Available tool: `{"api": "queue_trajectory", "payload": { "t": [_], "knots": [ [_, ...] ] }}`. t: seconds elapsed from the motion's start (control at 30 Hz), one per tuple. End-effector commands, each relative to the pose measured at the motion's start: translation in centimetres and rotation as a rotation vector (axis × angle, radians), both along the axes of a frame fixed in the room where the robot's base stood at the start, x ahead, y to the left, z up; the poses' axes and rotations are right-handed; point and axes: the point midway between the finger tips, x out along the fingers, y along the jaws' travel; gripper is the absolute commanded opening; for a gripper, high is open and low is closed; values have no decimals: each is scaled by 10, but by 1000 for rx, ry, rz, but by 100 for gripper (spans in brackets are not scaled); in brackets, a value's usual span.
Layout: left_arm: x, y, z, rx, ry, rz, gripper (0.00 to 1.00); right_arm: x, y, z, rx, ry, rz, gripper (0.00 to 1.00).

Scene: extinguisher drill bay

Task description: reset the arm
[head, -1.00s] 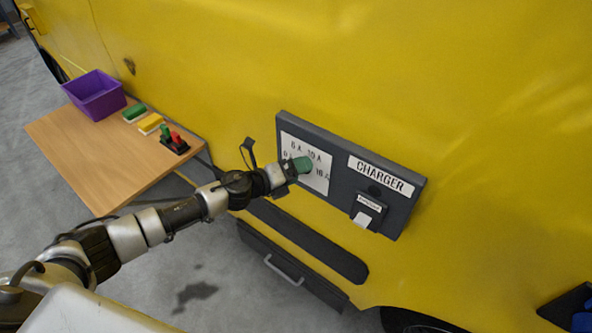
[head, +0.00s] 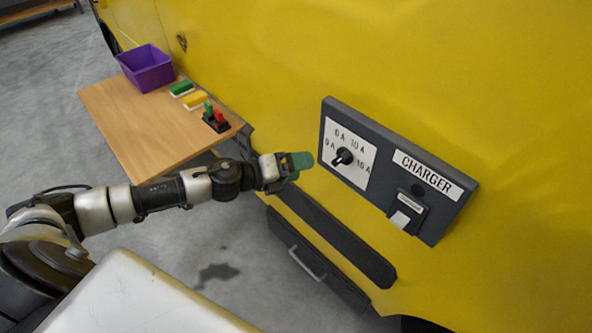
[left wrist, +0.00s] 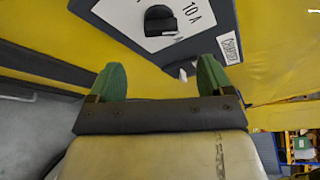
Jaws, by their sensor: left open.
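My left gripper (head: 301,162) has green fingertips and stands just left of the charger panel, apart from it. In the left wrist view my left gripper (left wrist: 158,84) is open and empty, its two green fingers spread. The grey charger panel (head: 378,202) is on the yellow vehicle side. Its black rotary knob (head: 343,157) sits on a white dial plate (head: 362,171) marked with amp values. The knob also shows in the left wrist view (left wrist: 160,22), ahead of the open fingers. My right gripper is in neither view.
A wooden shelf (head: 143,129) at the left holds a purple bin (head: 146,72), green and yellow sponges and a black block with green and red tops (head: 216,117). A dark drawer (head: 318,270) with a handle is below the panel. Grey floor lies open at left.

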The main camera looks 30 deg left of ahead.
Motion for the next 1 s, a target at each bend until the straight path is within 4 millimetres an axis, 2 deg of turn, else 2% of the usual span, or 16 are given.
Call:
{"api": "queue_trajectory", "payload": {
  "t": [0.5,0.57,0.63,0.67,0.77,0.83,0.93,1.0],
  "knots": [
    [-1,1,1,0,0,1,81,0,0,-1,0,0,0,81],
    [0,2,-2,-9,8,10,81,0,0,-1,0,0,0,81],
    [4,8,-17,-42,42,49,81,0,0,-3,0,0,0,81],
    [8,11,-26,-67,66,78,81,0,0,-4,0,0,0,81],
    [18,30,-77,-191,189,226,81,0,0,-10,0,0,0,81],
    [19,46,-126,-298,302,361,81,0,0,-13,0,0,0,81],
    [5,68,-199,-448,465,562,81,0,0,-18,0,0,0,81],
    [-14,78,-248,-539,572,694,81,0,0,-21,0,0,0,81]
  ]
}}
